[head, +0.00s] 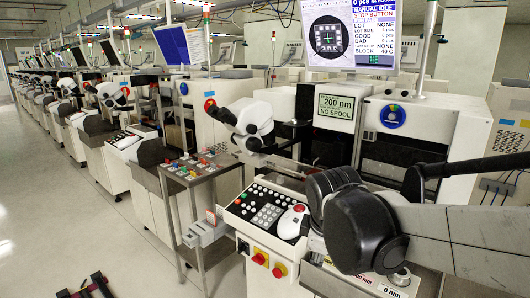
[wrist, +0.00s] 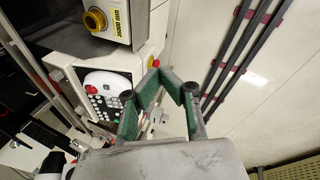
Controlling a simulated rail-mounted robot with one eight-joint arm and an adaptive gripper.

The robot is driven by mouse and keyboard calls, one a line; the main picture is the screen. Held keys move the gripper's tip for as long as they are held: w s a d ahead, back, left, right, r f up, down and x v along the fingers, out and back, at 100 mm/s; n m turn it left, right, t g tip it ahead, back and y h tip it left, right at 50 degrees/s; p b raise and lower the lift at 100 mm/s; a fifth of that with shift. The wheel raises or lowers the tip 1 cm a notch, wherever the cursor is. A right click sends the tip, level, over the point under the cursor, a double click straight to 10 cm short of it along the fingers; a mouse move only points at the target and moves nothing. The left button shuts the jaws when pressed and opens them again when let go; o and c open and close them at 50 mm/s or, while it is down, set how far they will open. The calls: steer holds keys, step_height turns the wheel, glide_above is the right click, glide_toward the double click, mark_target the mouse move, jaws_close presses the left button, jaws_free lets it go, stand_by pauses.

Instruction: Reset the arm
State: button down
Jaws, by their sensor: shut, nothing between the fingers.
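My gripper (wrist: 160,70) shows in the wrist view, with green pads on its finger links. Its fingers come together at the tips with nothing between them. It hangs above the floor beside a machine's control panel (wrist: 106,93). In the head view my arm (head: 372,225) crosses the right side with its black joints. It partly covers the near wire bonder's control panel (head: 262,212). My gripper cannot be made out there.
The near machine carries a monitor (head: 340,35) and a microscope head (head: 248,120). A metal cart (head: 178,182) with small coloured parts stands to its left. A row of similar machines runs back at left. The aisle floor (head: 60,225) is mostly clear, with dark red-bracketed bars (head: 88,288) below.

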steer(key=s+d+m+t, duration=0.1)
steer(key=s+d+m, duration=0.3)
steer(key=s+m, duration=0.2)
steer(key=s+d+m+t, duration=0.1)
steer(key=s+d+m, duration=0.2)
steer(key=s+m, duration=0.4)
steer(key=shift+s+d+r+t+y, duration=0.3)
steer(key=shift+s+d, duration=0.1)
steer(key=shift+s, duration=0.4)
steer(key=c, duration=2.4)
jaws_free()
